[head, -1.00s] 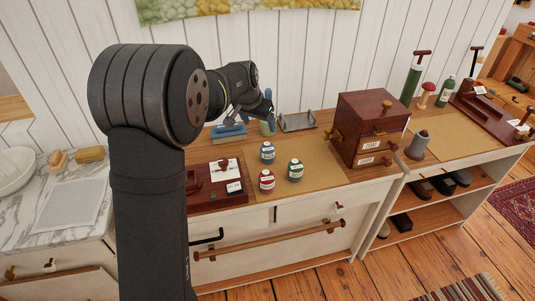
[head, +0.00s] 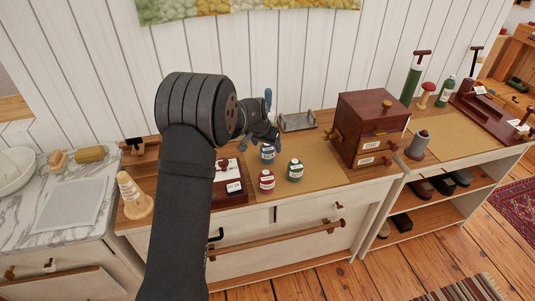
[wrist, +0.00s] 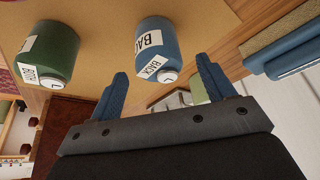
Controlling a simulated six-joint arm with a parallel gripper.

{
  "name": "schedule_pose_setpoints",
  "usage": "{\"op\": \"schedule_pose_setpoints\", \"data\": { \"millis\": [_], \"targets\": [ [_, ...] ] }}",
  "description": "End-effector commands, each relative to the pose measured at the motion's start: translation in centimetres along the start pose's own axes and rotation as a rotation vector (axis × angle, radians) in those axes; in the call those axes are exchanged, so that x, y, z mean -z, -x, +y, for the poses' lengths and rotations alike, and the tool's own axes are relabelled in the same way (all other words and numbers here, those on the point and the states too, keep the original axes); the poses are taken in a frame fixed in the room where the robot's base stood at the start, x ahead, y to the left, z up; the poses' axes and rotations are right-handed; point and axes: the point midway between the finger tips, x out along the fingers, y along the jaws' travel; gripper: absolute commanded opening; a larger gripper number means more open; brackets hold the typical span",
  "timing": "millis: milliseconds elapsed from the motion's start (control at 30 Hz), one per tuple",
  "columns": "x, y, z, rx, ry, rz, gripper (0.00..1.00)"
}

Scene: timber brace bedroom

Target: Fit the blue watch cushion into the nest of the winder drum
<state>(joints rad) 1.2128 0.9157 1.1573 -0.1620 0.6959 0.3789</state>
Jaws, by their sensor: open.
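My gripper (head: 270,120) is open and empty above the back of the wooden counter; its two blue fingers show in the wrist view (wrist: 168,85). A blue jar-shaped piece with white labels reading BACK (wrist: 163,45) lies just beyond the fingertips, apart from them. It also stands on the tan mat in the head view (head: 267,154), close below the gripper. I cannot tell whether it is the watch cushion. A flat blue piece (wrist: 298,55) shows at the wrist view's right edge. I cannot make out the winder drum with certainty; my arm hides part of the counter.
A green jar (head: 295,170) and a red jar (head: 266,181) stand near the blue one. A dark red box with drawers (head: 372,125) stands to the right. A metal tray (head: 297,122) lies behind. A pale cone (head: 133,195) stands at left.

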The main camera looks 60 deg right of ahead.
Motion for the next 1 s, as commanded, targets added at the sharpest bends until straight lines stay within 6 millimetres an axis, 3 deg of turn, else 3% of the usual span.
{"op": "schedule_pose_setpoints", "data": {
  "millis": [200, 433, 700, 1000],
  "targets": [
    [-0.1, -2.9, 0.1, 0.0, 0.0, 0.0, 0.75],
    [-0.1, -3.0, 0.1, 0.001, 0.0, 0.001, 0.75],
    [-0.1, -3.0, 0.0, 0.001, 0.0, 0.001, 0.24],
    [0.1, -2.7, 0.0, 0.001, 0.0, 0.002, 0.24]
  ]
}}
